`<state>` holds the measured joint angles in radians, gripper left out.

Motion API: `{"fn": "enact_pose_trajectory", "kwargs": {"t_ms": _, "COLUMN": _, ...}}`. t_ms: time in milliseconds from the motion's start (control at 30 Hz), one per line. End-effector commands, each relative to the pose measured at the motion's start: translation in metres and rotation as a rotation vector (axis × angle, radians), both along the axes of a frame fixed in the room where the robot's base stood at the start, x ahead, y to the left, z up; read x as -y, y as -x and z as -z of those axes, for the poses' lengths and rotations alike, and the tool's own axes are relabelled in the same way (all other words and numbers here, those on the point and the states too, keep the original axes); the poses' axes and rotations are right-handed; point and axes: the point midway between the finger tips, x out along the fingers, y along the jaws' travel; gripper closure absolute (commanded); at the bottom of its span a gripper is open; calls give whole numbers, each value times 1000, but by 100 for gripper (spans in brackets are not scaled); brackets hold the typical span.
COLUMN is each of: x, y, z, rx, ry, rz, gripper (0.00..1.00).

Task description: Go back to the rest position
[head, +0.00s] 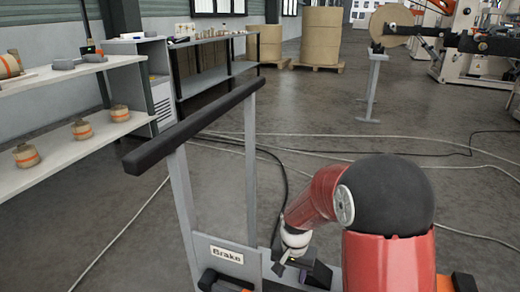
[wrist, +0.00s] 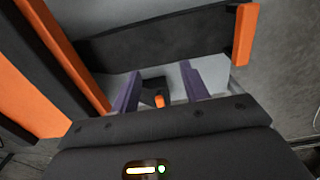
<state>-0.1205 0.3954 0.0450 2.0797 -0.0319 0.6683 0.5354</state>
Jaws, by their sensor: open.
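My gripper (wrist: 160,84) shows in the wrist view as two purple fingers standing apart. A dark part with an orange tip (wrist: 159,101) shows between the fingers; I cannot tell whether either finger touches it. In the head view my red arm reaches down at the lower right, and its end is low beside a grey frame (head: 250,165) with a black top bar (head: 195,125). A plate on this frame reads "Brake" (head: 227,255). The fingertips are mostly hidden in the head view.
Orange-edged dark panels (wrist: 165,40) lie close around my gripper. Shelves (head: 75,130) with rolls stand at the left. Cables (head: 395,150) cross the open floor. Large brown rolls (head: 321,38) on pallets and a machine (head: 470,45) stand at the back.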

Motion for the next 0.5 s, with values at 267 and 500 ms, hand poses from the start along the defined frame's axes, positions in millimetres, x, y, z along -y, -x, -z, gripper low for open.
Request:
{"fn": "enact_pose_trajectory", "kwargs": {"t_ms": 267, "x": 5, "y": 5, "z": -23, "rx": 31, "ry": -1, "rz": -19, "gripper": 55}}
{"fn": "enact_pose_trajectory", "kwargs": {"t_ms": 500, "x": 13, "y": 17, "z": -56, "rx": 78, "ry": -2, "rz": -51, "gripper": 55}}
